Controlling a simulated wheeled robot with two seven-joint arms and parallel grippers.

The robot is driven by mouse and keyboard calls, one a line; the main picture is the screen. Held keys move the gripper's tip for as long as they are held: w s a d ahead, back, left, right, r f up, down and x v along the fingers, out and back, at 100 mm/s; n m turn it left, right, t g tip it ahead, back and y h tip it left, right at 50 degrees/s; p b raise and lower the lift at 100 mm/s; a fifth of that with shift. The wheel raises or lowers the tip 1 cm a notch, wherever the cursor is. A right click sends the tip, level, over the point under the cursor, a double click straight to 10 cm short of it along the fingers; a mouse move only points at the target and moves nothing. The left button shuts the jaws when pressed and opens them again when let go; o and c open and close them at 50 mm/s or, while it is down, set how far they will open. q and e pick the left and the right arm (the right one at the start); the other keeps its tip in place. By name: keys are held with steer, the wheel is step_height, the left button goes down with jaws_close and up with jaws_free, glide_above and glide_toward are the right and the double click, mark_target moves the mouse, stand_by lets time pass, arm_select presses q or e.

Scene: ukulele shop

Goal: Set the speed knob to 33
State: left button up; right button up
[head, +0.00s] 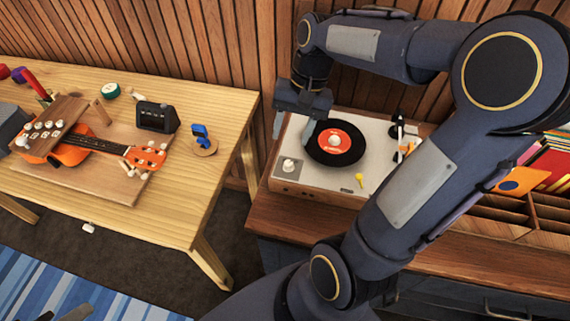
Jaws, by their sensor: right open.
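The record player (325,187) has a pale top, a wooden body and a black record (321,150) with a red label. A round whitish knob (288,165) sits on a grey patch at its front left corner. A small yellow knob (360,179) is at the front right. I cannot read any speed marks or tell which knob sets the speed. My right gripper (293,130) is open and empty above the left back part of the player, with its fingers behind the whitish knob. Grey tips at the bottom left edge look like my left gripper (62,315), mostly cut off.
The tonearm (399,135) stands at the player's right. Record sleeves (548,165) fill a wooden rack farther right. A separate table (185,200) at left holds an orange ukulele (75,150), a dark device (157,116) and a blue clip-like item (201,133). A slatted wall stands behind.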

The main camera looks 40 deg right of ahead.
mark_target(289, 163)
steer(key=w+d+f+m+g+b, duration=0.2)
steer(key=w+d+f+m, duration=0.15)
steer(key=f, duration=0.25)
steer(key=shift+n+g, duration=0.3)
steer(key=shift+n, duration=0.15)
steer(key=x, duration=0.8)
steer(key=shift+w+f, duration=0.15)
steer(key=shift+w, duration=0.25)
steer(key=c, duration=1)
